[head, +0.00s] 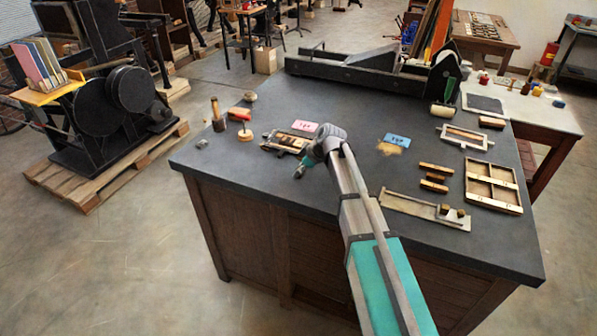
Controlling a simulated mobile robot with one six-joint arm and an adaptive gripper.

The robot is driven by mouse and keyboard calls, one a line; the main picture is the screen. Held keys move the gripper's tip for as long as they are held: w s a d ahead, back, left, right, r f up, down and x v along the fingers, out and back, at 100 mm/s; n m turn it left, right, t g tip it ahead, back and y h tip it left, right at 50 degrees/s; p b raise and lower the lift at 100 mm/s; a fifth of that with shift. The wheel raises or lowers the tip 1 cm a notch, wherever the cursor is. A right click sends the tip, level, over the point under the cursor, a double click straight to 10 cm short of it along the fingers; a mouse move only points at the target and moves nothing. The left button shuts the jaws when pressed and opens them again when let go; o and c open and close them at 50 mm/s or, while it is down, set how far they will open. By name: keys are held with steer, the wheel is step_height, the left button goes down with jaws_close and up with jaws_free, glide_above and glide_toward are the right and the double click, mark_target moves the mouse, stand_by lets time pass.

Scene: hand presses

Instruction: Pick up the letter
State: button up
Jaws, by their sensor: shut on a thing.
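My gripper (299,173) is over the left front part of the dark tabletop, pointing down and left. It is shut on a small grey piece at its tip, which I take to be the letter. The piece is too small to make out its face, and I cannot tell whether it touches the tabletop. A wooden tray with small pieces (283,141) lies just behind my gripper, partly hidden by my wrist. A pink card (304,126) lies behind that tray.
A small grey block (201,143) lies near the table's left edge. A blue card (397,140), wooden blocks (434,178), a long metal tray (412,208) and a divided wooden case (493,171) are on the right. A press bed (360,70) spans the back. The table's middle back is clear.

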steer(key=shift+r, duration=0.1)
step_height(320, 180, up, 2)
steer(key=p, duration=0.2)
steer(key=shift+r+p, duration=0.25)
steer(key=shift+p, duration=0.1)
steer(key=s+d+r+p, duration=0.6)
steer(key=s+r+p, duration=0.4)
steer(key=s, duration=0.2)
steer(key=shift+s+r, duration=0.15)
steer(key=shift+s, duration=0.1)
steer(key=shift+s+d, duration=0.1)
steer(key=shift+s, duration=0.05)
stand_by(0.4)
